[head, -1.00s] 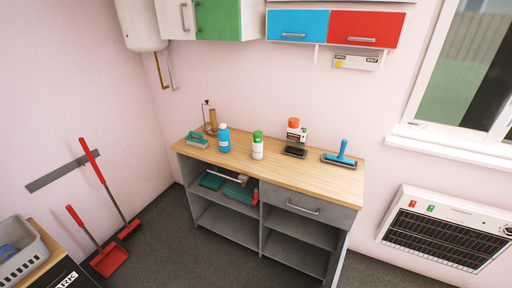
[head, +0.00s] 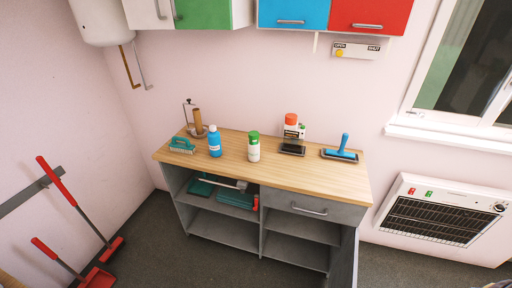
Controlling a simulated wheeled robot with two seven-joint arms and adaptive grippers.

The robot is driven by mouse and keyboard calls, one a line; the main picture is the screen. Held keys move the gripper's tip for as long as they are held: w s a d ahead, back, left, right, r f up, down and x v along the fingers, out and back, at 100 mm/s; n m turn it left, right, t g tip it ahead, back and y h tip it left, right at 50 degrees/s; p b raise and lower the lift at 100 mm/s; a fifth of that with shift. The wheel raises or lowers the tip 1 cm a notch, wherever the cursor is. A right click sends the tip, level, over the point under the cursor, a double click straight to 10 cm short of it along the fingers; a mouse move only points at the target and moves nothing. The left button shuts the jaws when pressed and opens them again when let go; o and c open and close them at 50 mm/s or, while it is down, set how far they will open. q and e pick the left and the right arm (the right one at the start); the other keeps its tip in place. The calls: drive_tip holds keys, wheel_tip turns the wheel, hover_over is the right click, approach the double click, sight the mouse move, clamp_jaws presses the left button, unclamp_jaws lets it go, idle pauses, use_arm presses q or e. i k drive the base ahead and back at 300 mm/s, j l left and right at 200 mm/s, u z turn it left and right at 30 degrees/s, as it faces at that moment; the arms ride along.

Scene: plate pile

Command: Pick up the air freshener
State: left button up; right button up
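A white can with a green cap (head: 254,147), which looks like the air freshener, stands upright on the wooden worktop (head: 310,176) near its middle. Its label is too small to read. A blue bottle with a white cap (head: 215,142) stands upright to its left, apart from it. Neither of my grippers is in view.
A red-topped device (head: 292,134) and a blue-handled squeegee (head: 341,151) are right of the can. A cabinet door (head: 345,258) stands open at lower right. The worktop's front strip is clear.

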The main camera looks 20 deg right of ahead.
sight(254, 149)
drive_tip(key=i+z, duration=0.25)
drive_tip(key=i, duration=0.25)
drive_tip(key=i+l+z, duration=0.2)
drive_tip(key=i, duration=0.3)
